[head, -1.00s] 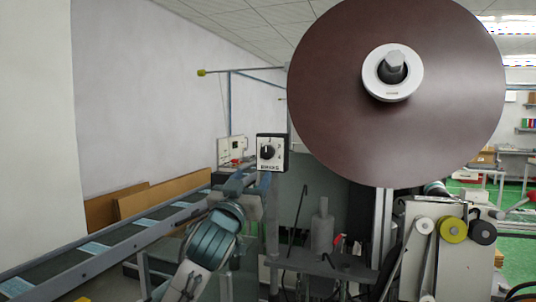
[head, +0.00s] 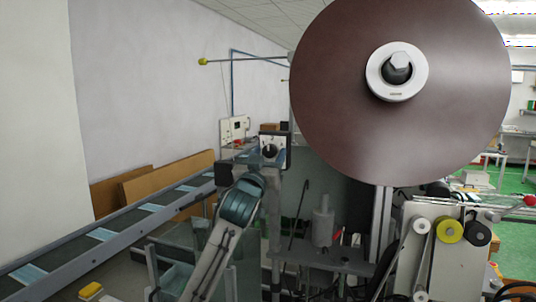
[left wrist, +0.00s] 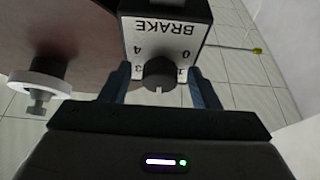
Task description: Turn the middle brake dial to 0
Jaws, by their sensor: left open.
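A brake dial box (head: 278,141) with a white face and a dark knob (head: 269,150) stands left of the big brown disc in the head view. In the left wrist view the box face (left wrist: 164,27) appears upside down, with BRAKE and the figures 0, 1, 3 and 4 readable. The knob (left wrist: 159,73) has a white mark pointing down in that picture, away from the BRAKE lettering; any figure there is hidden. My left gripper (left wrist: 160,86) is open, with one blue finger on each side of the knob and gaps beside it. I see only one brake dial.
The large brown disc (head: 340,110) with a white hub hangs close right of the dial. A conveyor (head: 120,230) runs along the left. A thin rod with a yellow tip (head: 203,61) sticks out above. Rollers (head: 450,231) stand at lower right.

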